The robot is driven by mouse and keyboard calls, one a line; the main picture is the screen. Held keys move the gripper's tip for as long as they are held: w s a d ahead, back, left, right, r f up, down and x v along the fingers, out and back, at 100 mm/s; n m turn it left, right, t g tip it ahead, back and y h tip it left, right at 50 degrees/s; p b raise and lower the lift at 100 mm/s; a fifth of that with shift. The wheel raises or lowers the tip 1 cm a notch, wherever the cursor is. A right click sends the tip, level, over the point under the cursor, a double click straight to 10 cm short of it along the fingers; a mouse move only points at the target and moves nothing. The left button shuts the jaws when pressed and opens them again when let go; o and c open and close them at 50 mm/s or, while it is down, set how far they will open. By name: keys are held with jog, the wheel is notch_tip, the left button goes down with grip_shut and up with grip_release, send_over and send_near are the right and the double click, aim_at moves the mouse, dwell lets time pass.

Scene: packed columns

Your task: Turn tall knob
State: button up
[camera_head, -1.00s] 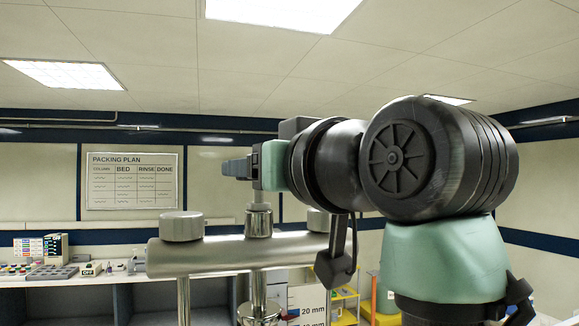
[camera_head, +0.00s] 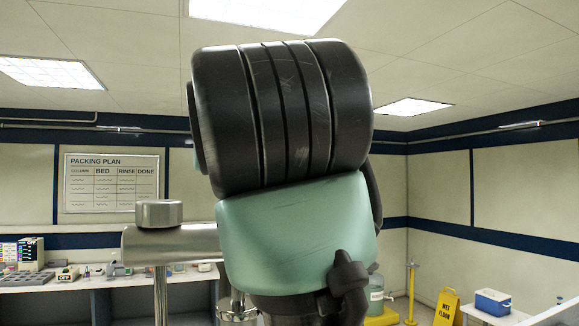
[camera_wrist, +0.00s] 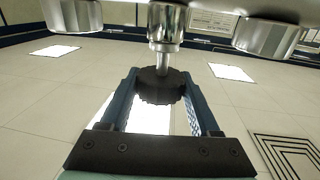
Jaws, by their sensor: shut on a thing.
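In the wrist view a dark, ridged knob (camera_wrist: 160,88) sits on a silver stem (camera_wrist: 160,28) that joins the metal bar. The two blue fingers of my gripper (camera_wrist: 163,84) lie on either side of the knob and are shut on it. In the head view my arm covers the gripper, the knob and its stem. The left end of the metal bar (camera_head: 172,243) shows there.
A short silver cap (camera_head: 158,213) stands on the bar's left end. In the wrist view, silver caps flank the stem on the left (camera_wrist: 72,18) and right (camera_wrist: 266,36). A bench (camera_head: 100,282) stands behind. A yellow sign (camera_head: 446,306) is at right.

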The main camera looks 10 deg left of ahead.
jog(key=m+t+h, duration=0.1)
jog(key=m+h, duration=0.1)
jog(key=m+t+h+b, duration=0.1)
jog(key=h, duration=0.2)
jog(key=shift+a+m+h, duration=0.15)
jog(key=shift+m+h, duration=0.15)
jog(key=shift+m, duration=0.1)
jog(key=m+h, duration=0.1)
jog(key=h, duration=0.1)
jog(key=m+h, duration=0.2)
jog(key=h, duration=0.1)
jog(key=shift+m+h, duration=0.3)
jog(key=m+g+h, duration=0.1)
jog(key=m+h, duration=0.1)
jog(key=h, duration=0.2)
jog(key=shift+r+m, duration=0.1)
jog(key=shift+m, duration=0.2)
jog(key=shift+m+g+h+p, duration=0.75)
jog(key=shift+m+g+h, duration=0.7)
jog(key=shift+h, duration=0.65)
jog(key=shift+m+h, duration=0.3)
jog(key=shift+m, duration=0.05)
jog(key=o, duration=1.4)
jog(key=shift+c, duration=0.2)
